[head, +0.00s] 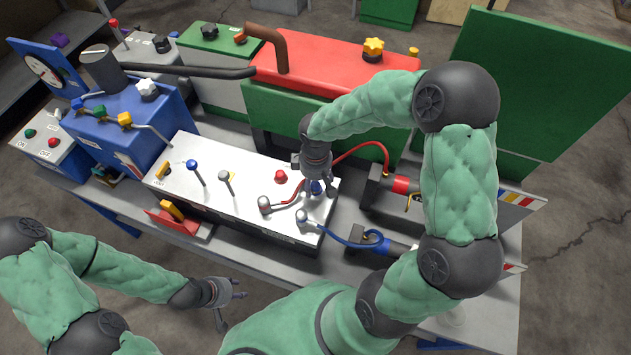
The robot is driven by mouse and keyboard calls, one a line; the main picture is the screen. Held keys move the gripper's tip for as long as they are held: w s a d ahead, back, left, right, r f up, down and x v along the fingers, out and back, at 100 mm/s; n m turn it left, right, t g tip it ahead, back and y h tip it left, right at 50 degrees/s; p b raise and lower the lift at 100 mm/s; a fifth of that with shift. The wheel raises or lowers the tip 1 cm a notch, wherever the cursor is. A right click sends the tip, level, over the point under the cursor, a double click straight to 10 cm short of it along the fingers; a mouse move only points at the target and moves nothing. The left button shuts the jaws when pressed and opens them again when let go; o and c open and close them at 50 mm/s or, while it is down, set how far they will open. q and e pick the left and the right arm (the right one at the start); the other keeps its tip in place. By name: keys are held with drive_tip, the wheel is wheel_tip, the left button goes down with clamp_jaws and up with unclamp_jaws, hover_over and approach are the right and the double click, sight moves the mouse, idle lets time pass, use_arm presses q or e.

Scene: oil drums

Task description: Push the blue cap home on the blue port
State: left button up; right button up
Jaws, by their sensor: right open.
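A small blue piece (316,187), which looks like the blue cap, shows on the right part of the white panel top, between and just below the fingers of my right gripper (318,192). The gripper points down over it with its fingers apart and partly hides it. I cannot tell whether the piece touches the fingers, or how it sits on the port beneath. A grey-blue fitting (302,216) with a blue hose (345,240) stands nearer the panel's front edge. My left gripper (231,308) is open and empty at the lower left, away from the panel.
The white panel box (240,205) also carries a red knob (281,176), a red-hosed fitting (265,204) and levers. A red-topped green machine (330,65) stands behind, and a blue box (135,115) to the left. Black cylinders with hoses lie to the right.

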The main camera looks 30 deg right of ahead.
sight(316, 184)
wheel_tip(316, 184, up, 12)
idle(0.6)
